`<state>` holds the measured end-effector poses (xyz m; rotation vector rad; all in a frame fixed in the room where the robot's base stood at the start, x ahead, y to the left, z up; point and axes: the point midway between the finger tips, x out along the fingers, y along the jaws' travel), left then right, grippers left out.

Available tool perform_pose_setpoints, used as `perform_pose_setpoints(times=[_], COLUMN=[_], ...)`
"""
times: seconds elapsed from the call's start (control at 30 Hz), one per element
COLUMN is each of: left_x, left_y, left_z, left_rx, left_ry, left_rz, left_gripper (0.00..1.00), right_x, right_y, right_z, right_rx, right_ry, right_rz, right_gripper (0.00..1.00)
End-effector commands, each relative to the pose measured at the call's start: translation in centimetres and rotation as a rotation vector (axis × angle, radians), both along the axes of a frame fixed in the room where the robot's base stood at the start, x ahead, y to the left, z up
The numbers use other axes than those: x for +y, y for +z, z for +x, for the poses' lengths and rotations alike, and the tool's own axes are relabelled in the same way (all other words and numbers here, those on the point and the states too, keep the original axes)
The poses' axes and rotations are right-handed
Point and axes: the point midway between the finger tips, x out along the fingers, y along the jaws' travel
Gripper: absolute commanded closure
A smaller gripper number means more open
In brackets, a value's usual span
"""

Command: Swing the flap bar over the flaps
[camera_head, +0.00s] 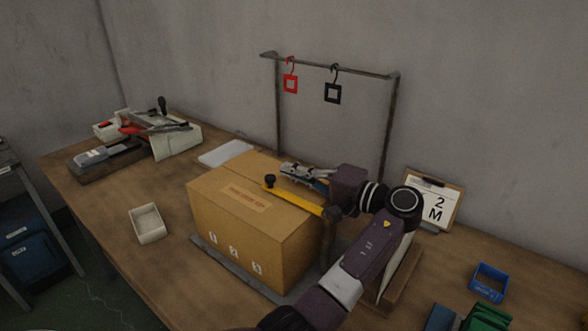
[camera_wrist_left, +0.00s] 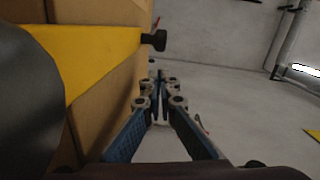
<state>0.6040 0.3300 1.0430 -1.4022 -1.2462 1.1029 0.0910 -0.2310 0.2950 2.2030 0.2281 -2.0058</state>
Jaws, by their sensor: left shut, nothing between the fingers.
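The flap bar (camera_head: 297,201) is yellow with a black knob at its free end. It runs from a dark post at the carton's right side over the rear part of the carton's top. The carton (camera_head: 225,237) is closed, with a label on top and numbers on its front. My left gripper (camera_head: 287,168) is just behind the bar, fingers pointing left, shut and empty. My right gripper is out of view.
A metal frame (camera_head: 330,66) with a red and a black hanging tag stands behind. A clipboard (camera_head: 433,200) reading "2 M" and a blue bin (camera_head: 488,282) are at right. A small white tray (camera_head: 147,223) and a tool caddy (camera_head: 175,140) are at left. Bare table lies between them.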

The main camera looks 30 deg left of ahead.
Motion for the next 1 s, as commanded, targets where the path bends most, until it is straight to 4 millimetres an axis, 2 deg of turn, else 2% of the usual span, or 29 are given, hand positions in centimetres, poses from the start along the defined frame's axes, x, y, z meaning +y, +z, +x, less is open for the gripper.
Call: perform_pose_setpoints(times=[0.47, 0.57, 0.8, 1.0], left_x=[0.0, 0.0, 0.0, 0.0], left_y=[0.5, 1.8, 6.5, 9.2], left_z=[0.0, 0.0, 0.0, 0.0], left_rx=[-0.001, -0.005, -0.005, -0.002], left_ry=[0.000, 0.000, 0.000, 0.001], left_rz=[0.000, 0.000, -0.001, -0.001], left_gripper=[1.00, 1.00, 1.00, 1.00], right_x=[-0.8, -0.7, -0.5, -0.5], right_y=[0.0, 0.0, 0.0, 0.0], right_z=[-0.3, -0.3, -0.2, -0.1], right_rx=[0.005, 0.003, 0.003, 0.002], right_ry=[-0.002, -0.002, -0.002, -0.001], right_rz=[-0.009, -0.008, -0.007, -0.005], right_gripper=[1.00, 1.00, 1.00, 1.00])
